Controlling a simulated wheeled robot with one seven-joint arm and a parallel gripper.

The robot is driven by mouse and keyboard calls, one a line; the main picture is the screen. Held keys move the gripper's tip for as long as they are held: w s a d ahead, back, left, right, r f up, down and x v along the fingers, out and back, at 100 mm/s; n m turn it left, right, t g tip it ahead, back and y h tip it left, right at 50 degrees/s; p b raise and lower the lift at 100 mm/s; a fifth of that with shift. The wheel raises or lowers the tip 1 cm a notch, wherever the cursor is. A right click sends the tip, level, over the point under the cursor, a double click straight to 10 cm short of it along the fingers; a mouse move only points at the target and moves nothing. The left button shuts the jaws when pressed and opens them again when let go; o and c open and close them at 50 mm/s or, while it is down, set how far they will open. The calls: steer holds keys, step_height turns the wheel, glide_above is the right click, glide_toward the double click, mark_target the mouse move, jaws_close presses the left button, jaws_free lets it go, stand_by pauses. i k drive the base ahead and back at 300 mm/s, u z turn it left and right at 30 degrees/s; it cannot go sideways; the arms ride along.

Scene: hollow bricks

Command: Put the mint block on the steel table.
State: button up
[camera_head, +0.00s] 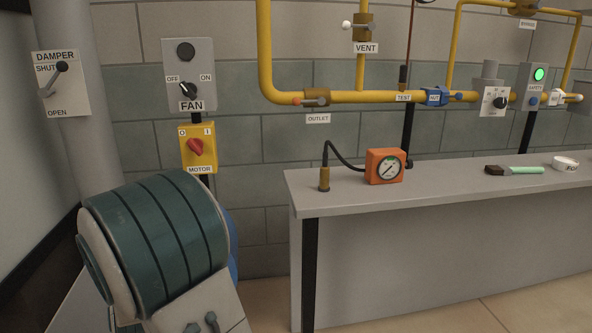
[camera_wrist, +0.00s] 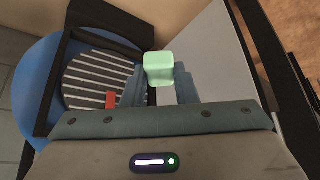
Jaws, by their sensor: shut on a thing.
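The mint block (camera_wrist: 158,68) is a pale green cube with rounded edges in the wrist view. My gripper (camera_wrist: 161,88) is shut on it, with one finger at each side. The block shows against a darker background below, and I see no surface touching it. The head view shows neither the block nor my gripper. No table is plainly marked as steel; a grey flat panel (camera_wrist: 218,55) shows beyond the block to the right in the wrist view, and I cannot tell whether it is the steel table.
A long grey bench (camera_head: 350,192) stands at right in the head view. It bears an orange gauge (camera_head: 385,166), a green-handled brush (camera_head: 524,170) and a white roll (camera_head: 565,163). A blue round thing (camera_wrist: 38,85) and a slatted dark grate (camera_wrist: 95,78) lie left in the wrist view.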

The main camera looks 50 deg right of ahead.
mark_target(458, 178)
steer(key=k, duration=1.4)
steer(key=z, duration=1.55)
steer(key=i, duration=0.35)
steer(key=u, duration=0.05)
